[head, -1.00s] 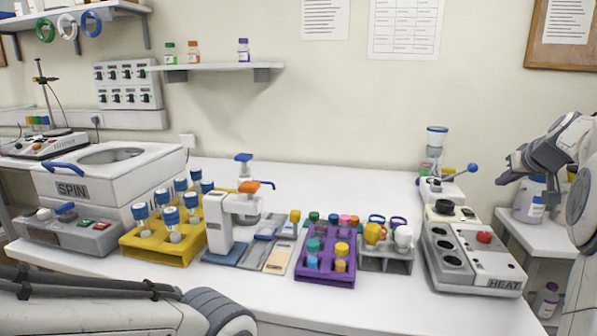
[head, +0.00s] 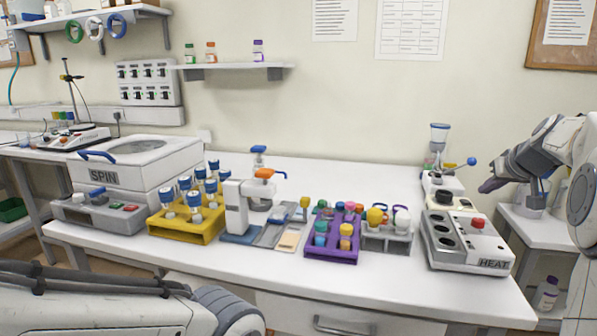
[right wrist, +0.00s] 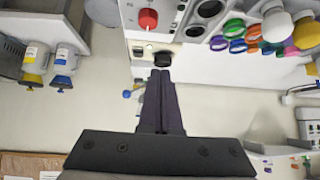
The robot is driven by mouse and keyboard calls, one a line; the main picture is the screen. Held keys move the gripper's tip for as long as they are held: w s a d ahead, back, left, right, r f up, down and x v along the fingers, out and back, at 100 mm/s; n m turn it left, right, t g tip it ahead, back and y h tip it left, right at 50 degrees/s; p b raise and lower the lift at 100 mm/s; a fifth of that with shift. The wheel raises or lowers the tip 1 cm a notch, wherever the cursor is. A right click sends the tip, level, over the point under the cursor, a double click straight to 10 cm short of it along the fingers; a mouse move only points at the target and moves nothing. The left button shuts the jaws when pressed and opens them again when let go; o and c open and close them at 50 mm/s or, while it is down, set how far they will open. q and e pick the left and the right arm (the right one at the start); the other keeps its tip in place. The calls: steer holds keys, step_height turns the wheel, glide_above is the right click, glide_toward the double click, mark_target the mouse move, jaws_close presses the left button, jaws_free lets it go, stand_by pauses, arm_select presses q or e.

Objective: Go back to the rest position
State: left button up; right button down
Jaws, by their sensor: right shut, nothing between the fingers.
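My right gripper (head: 492,185) is at the right of the head view, raised beside the heater. In the right wrist view its fingers (right wrist: 161,100) lie together, shut and empty, pointing toward the black knob at the heater's end. My left arm crosses the lower left of the head view, but its gripper is out of the picture.
The white bench (head: 300,262) holds the spin unit (head: 150,165), yellow rack (head: 180,228), purple rack (head: 330,247), grey rack (head: 388,240) and heat unit (head: 468,250). A side table (head: 545,228) stands at right. The bench's front strip is clear.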

steer(key=s+a+f+n+g+y, duration=0.1)
steer(key=a+f, duration=0.1)
steer(key=a, duration=0.8)
steer(key=s+a+f+n+g+y, duration=0.1)
steer(key=s+a+f+y, duration=0.1)
steer(key=a, duration=0.8)
steer(key=s+a+f+n+g+y, duration=0.1)
steer(key=s+a+f+n+g, duration=0.15)
steer(key=s+a, duration=0.35)
steer(key=s+a+f+n+g, duration=0.1)
steer(key=s+a+f, duration=0.25)
steer(key=a, duration=0.55)
steer(key=s+a+f+n+g+h, duration=0.1)
steer(key=s+a+f, duration=0.15)
steer(key=s, duration=0.65)
steer(key=s+a+f+n+g, duration=0.1)
steer(key=s+f+n, duration=0.15)
steer(key=s, duration=0.65)
steer(key=s+a+f+n+g+h, duration=0.15)
steer(key=s+f, duration=0.25)
steer(key=s, duration=0.5)
step_height(320, 180, up, 16)
steer(key=m+p, duration=0.1)
steer(key=p, duration=1.5)
steer(key=shift+w+a+r+y, duration=0.25)
steer(key=shift+w+a+y, duration=0.05)
steer(key=shift+w+y, duration=0.05)
